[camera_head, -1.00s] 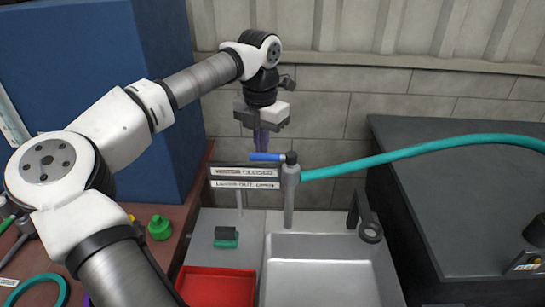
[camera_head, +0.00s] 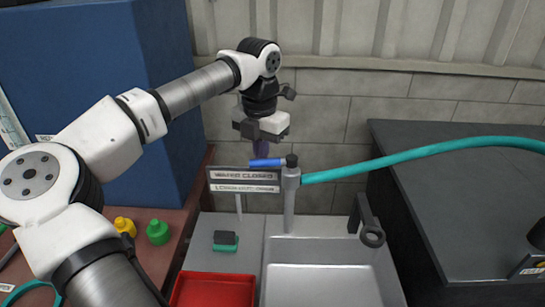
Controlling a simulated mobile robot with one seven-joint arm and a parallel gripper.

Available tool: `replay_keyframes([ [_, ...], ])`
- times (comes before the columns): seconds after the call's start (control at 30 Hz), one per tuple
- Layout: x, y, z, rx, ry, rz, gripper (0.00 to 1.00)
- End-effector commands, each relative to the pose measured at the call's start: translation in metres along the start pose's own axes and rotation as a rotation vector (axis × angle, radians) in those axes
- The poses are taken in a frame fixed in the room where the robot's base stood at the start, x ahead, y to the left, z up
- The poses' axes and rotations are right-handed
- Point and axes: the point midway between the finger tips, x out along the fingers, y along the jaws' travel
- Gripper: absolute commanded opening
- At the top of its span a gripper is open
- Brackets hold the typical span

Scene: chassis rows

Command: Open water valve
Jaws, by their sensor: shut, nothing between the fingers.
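The water valve (camera_head: 291,172) is a grey upright pipe behind the sink, with a dark cap on top. Its blue lever handle (camera_head: 266,162) points left from the cap, lying roughly level. A sign (camera_head: 244,180) left of the pipe reads "WATER CLOSED" on its upper line. A teal hose (camera_head: 410,157) runs from the pipe to the right. I cannot tell whether the fingers touch the lever.
A metal sink (camera_head: 322,250) lies in front of the valve, with a red tray (camera_head: 213,290) and a green-and-black block (camera_head: 225,241) to its left. A dark hooked bracket (camera_head: 370,225) stands right. A dark cabinet (camera_head: 450,220) and a blue cabinet (camera_head: 160,90) flank the sink.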

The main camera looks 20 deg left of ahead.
Motion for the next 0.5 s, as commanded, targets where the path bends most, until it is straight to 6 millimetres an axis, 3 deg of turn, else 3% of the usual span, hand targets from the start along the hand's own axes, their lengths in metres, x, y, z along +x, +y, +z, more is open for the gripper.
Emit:
replay_keyframes([
  [0.5, 0.0, -0.006, -0.015, 0.0, 0.0, 0.001, 0.0],
])
